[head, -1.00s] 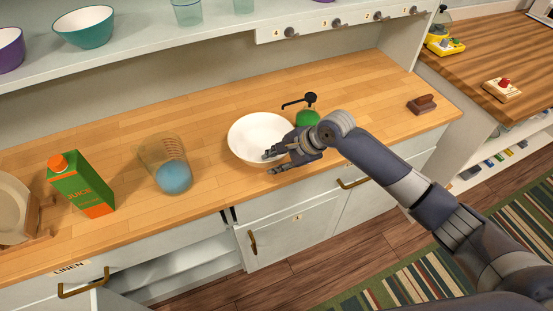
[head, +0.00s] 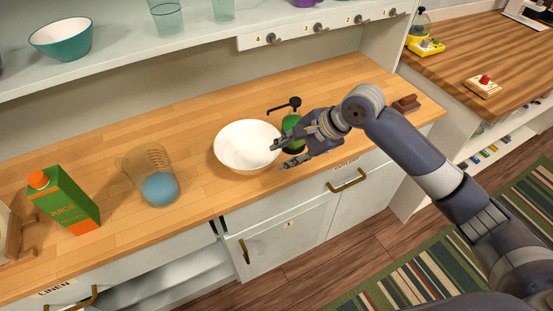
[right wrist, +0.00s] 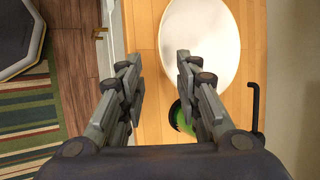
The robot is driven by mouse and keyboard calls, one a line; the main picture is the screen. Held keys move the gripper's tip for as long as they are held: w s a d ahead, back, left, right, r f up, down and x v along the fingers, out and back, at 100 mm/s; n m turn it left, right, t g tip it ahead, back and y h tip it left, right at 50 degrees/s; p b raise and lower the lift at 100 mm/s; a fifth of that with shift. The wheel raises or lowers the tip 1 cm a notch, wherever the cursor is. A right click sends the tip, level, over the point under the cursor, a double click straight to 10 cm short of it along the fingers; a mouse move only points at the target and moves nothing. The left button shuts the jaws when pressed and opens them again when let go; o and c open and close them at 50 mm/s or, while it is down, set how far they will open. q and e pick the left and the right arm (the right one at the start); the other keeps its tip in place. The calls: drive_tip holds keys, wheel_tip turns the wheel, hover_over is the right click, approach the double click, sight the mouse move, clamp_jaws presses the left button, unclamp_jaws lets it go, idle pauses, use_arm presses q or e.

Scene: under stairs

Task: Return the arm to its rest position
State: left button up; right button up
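My right arm comes in from the right in the head view. Its gripper (head: 279,153) is open and empty above the counter's front part, at the right side of the white bowl (head: 245,142). In the right wrist view the two fingers of the gripper (right wrist: 155,85) stand apart with bare counter between them. The white bowl (right wrist: 203,40) lies beyond the right finger there. A green soap bottle (head: 292,126) with a black pump is partly hidden behind the gripper. My left gripper is not in view.
A brown block (head: 406,104) lies right. A shelf (head: 130,65) hangs above.

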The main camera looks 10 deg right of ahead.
drive_tip(key=shift+s+d+r, duration=0.15)
drive_tip(key=shift+d+r, duration=0.1)
drive_tip(key=shift+r, duration=0.2)
